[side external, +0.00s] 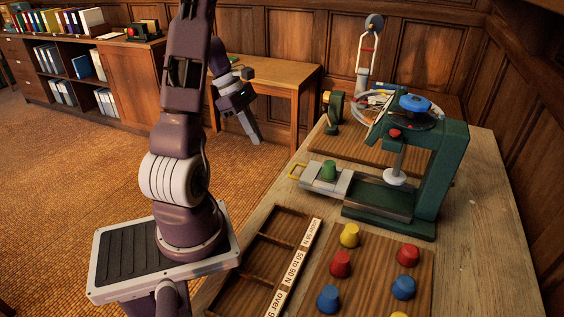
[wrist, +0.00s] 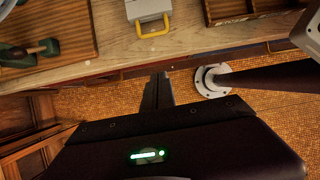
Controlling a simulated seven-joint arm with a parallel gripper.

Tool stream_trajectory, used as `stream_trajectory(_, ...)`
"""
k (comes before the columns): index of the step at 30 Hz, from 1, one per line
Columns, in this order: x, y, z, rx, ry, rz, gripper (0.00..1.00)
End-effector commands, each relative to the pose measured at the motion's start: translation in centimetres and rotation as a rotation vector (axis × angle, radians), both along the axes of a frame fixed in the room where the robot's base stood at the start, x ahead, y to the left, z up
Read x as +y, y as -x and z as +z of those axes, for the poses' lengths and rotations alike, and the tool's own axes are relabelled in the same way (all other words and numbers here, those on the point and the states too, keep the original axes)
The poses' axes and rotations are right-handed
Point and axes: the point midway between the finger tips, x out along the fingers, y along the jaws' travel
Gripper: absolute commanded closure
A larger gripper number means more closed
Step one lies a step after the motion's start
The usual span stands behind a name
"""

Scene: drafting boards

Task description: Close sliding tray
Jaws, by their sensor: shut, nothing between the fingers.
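The sliding tray (side external: 341,186) is a light grey plate with a yellow handle (side external: 297,171). It sticks out leftward from the base of the green press (side external: 446,165). A green knob-shaped piece (side external: 329,169) stands on it. In the wrist view the tray's end (wrist: 147,9) and the yellow handle (wrist: 153,29) show at the top. My gripper (side external: 256,141) is shut and empty, pointing down in the air left of the handle, apart from it. In the wrist view its fingertips (wrist: 159,76) are below the handle, off the bench's edge.
The workbench (side external: 480,220) carries a labelled divided box (side external: 262,262) and a wooden board (side external: 372,262) with several red, blue and yellow pieces. Behind the tray is another board with a small green and brass device (side external: 332,108). A side table (side external: 275,75) stands farther back.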

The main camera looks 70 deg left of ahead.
Motion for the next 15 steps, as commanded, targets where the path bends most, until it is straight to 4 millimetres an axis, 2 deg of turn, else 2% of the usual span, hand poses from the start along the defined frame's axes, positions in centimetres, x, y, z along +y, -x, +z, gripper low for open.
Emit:
stream_trajectory(12,-3.1,-2.8,-8.1,0.004,0.006,-0.009,1.0)
stream_trajectory(15,-4.2,-4.2,-7.4,0.001,-0.001,-0.012,1.0)
